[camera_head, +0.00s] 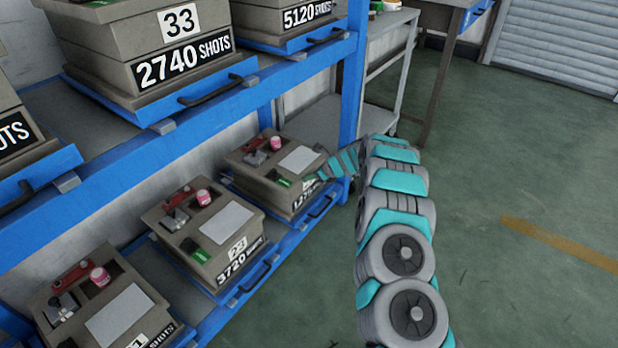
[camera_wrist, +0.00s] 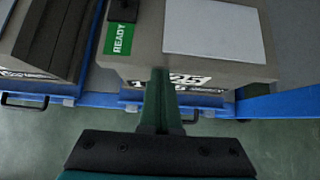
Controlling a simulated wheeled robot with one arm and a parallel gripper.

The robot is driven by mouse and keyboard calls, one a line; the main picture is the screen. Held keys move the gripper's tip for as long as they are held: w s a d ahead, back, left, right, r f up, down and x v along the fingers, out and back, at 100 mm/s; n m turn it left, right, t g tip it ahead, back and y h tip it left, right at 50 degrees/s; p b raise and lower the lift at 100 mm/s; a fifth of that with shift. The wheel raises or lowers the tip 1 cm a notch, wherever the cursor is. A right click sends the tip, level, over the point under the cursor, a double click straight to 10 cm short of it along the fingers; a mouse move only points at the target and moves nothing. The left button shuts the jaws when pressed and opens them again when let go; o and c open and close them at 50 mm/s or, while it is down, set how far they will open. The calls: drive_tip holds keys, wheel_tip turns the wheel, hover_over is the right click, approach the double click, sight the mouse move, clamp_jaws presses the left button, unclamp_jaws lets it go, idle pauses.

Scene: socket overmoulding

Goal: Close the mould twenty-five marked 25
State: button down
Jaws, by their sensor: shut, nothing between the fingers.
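The mould marked 25 (camera_wrist: 225,68) is a grey block with a white plate on top, a green READY tag (camera_wrist: 120,38) and a black piece beside the tag. In the head view the mould (camera_head: 262,170) sits on the lower shelf, rightmost of the row. Its top also bears a red part and a pink-topped piece (camera_head: 276,143). My gripper (camera_wrist: 166,72) is shut and empty at the mould's front edge, partly covering the front labels. In the head view my gripper (camera_head: 326,172) reaches the mould's front right corner. I cannot tell whether it touches.
The mould marked 23 (camera_head: 192,232) and another mould (camera_head: 100,295) stand to the left on blue pull-out trays with black handles. An upper shelf holds mould 33 (camera_head: 135,52) and others. A blue post (camera_head: 352,75) rises close behind my arm. Green floor (camera_head: 520,180) is clear on the right.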

drive_tip(key=s+d+f+v, duration=0.1)
drive_tip(key=d+f+v, duration=0.1)
drive_tip(key=v, duration=1.1)
drive_tip(key=s+a+r+n+g, duration=0.2)
drive_tip(key=s+a+r+n, duration=0.2)
drive_tip(key=s+r+n, duration=0.4)
drive_tip(key=s+a+r+n+g, duration=0.25)
drive_tip(key=s+r, duration=0.45)
drive_tip(key=s, duration=0.4)
drive_tip(key=s+d+r+n+h, duration=0.1)
drive_tip(key=s+d+n, duration=0.3)
drive_tip(key=s, duration=0.8)
drive_tip(key=s+d+r+n+g+h, duration=0.1)
drive_tip(key=s+d+n+h, duration=0.3)
drive_tip(key=s, duration=0.9)
drive_tip(key=s+d+r+n+g+h, duration=0.1)
drive_tip(key=s+d+n, duration=0.5)
drive_tip(key=s, duration=0.7)
drive_tip(key=shift+s+r+h+b, duration=0.25)
drive_tip(key=shift+r+h+b, duration=0.1)
drive_tip(key=shift+h, duration=0.35)
drive_tip(key=shift+d, duration=0.1)
